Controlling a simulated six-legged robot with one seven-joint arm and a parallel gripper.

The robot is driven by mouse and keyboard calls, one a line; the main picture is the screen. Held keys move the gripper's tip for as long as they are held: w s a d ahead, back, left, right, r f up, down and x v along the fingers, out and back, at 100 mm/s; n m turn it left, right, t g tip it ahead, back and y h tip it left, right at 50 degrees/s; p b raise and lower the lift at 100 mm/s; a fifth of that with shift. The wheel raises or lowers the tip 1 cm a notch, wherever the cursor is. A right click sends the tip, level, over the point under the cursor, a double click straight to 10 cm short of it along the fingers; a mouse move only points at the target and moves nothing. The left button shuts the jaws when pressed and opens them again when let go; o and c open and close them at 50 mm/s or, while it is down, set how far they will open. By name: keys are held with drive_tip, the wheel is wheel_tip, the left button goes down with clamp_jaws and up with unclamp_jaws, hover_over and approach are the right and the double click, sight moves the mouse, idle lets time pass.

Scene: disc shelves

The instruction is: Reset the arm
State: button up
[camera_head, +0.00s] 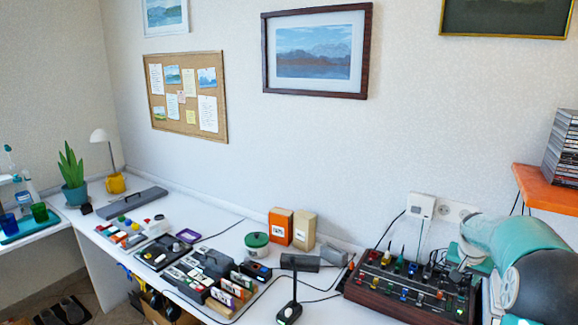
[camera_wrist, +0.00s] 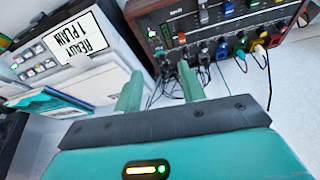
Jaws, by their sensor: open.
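My gripper (camera_wrist: 158,90) shows in the wrist view with its two green fingers apart and nothing between them. It points toward black cables at the foot of a wooden-sided mixer (camera_wrist: 185,28). The mixer also shows in the head view (camera_head: 412,288) at the right of the white desk. My teal and grey arm (camera_head: 515,250) is at the right edge of the head view, beside the mixer. The gripper itself is hidden in the head view.
A white box with a label (camera_wrist: 75,38) stands left of the fingers. An orange shelf (camera_head: 545,188) with stacked disc cases (camera_head: 563,148) juts out above my arm. Orange (camera_head: 280,226) and tan (camera_head: 304,229) boxes stand by the wall. Cables cross the desk.

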drive_tip(key=s+a+r+n, duration=0.1)
drive_tip(key=s+a+r, duration=0.25)
drive_tip(key=a, duration=0.35)
drive_tip(key=s+a+r+n+t, duration=0.1)
drive_tip(key=s+a+r+n, duration=0.15)
drive_tip(key=a+r, duration=0.35)
drive_tip(key=s+a+r+n, duration=0.1)
drive_tip(key=s+a+r, duration=0.25)
drive_tip(key=a, duration=0.45)
drive_tip(key=s+a+f+n+y, duration=0.1)
drive_tip(key=s+a+n, duration=0.1)
drive_tip(key=s+a, duration=0.5)
drive_tip(key=s+a+f+n+t+y, duration=0.1)
drive_tip(key=s+a, duration=0.6)
drive_tip(key=s, duration=0.7)
drive_tip(key=shift+f+n+y, duration=0.25)
drive_tip(key=shift+n+y, duration=0.1)
drive_tip(key=shift+y, duration=0.15)
